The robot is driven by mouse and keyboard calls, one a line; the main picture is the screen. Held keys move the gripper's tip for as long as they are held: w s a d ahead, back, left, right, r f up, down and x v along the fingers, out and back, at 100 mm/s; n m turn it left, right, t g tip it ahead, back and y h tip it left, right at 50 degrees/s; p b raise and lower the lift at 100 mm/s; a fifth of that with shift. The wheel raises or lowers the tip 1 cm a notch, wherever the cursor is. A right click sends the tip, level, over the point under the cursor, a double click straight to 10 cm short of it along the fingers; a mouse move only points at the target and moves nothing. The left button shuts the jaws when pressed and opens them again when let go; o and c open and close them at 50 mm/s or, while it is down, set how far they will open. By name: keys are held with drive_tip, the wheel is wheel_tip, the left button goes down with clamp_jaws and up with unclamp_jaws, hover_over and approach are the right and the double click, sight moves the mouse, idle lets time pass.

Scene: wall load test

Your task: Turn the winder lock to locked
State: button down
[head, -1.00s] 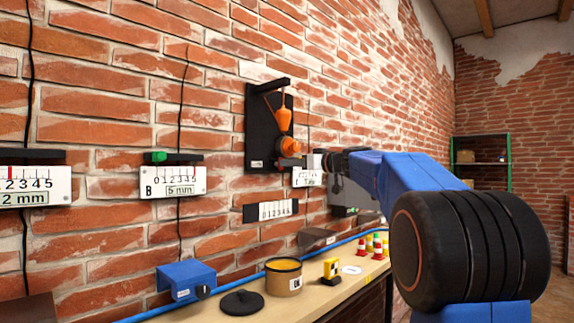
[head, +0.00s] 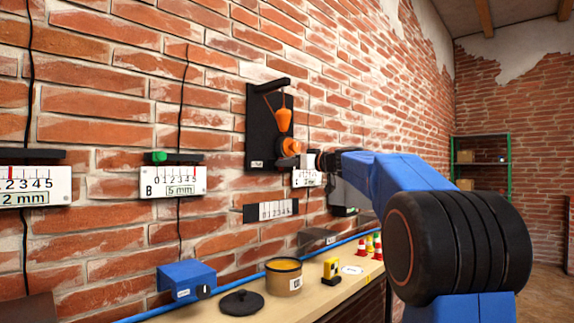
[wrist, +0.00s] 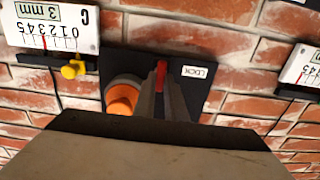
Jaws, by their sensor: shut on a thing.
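The winder is an orange drum (head: 287,146) low on a black board (head: 250,125) on the brick wall. An orange plumb bob (head: 284,119) hangs above it. In the wrist view, which is upside down, the drum (wrist: 121,97) is left of my gripper (wrist: 160,85). A red lock lever (wrist: 161,72) shows between the fingers, which are shut on it. A white LOCK label (wrist: 195,72) is to the right of the lever. In the head view my gripper (head: 297,161) is at the board's lower right; the lever is hidden there. I cannot tell the exact lock position.
Gauge cards, such as card B (head: 172,182), hang on the wall. A green shelf (head: 482,165) stands far right.

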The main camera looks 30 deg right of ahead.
drive_tip(key=m, duration=1.7)
drive_tip(key=shift+w+d+f+m, duration=0.1)
drive_tip(key=shift+d+f+m, duration=0.2)
drive_tip(key=shift+m, duration=0.1)
idle(0.3)
drive_tip(key=c, duration=1.8)
unclamp_jaws()
